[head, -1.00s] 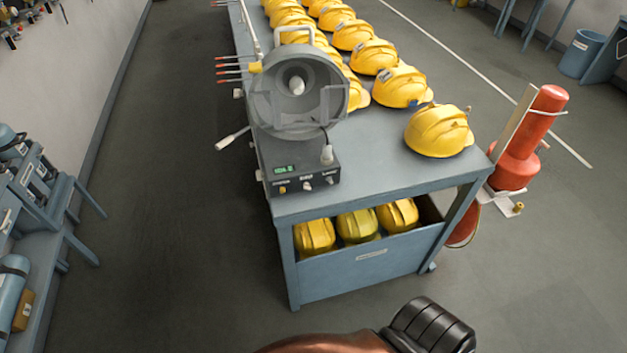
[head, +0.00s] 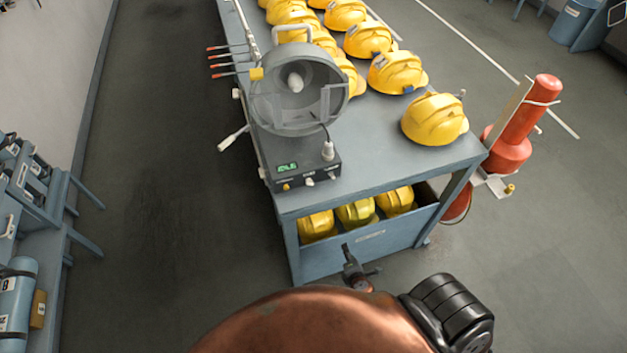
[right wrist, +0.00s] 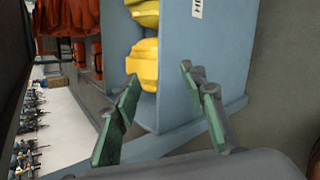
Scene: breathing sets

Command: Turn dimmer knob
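The lamp unit (head: 297,90) stands at the near left corner of the blue table. Its dark control box (head: 303,165) has a green lit display (head: 287,167) and several small knobs on its front. These include a brass knob (head: 286,187), a middle knob (head: 309,182) and a right knob (head: 332,175). Their labels are too small to read, so I cannot tell which is the dimmer. My right gripper (head: 352,262) is in front of the table's lower bin, below the control box and apart from it. In the right wrist view its fingers (right wrist: 160,76) are spread and empty. My left gripper is out of view.
Yellow helmets (head: 434,119) cover much of the table (head: 390,165), and more lie in the lower bin (head: 330,262). A red cylinder (head: 520,125) stands right of the table. Red-tipped rods and a lever (head: 232,139) stick out left. Floor on the left is clear.

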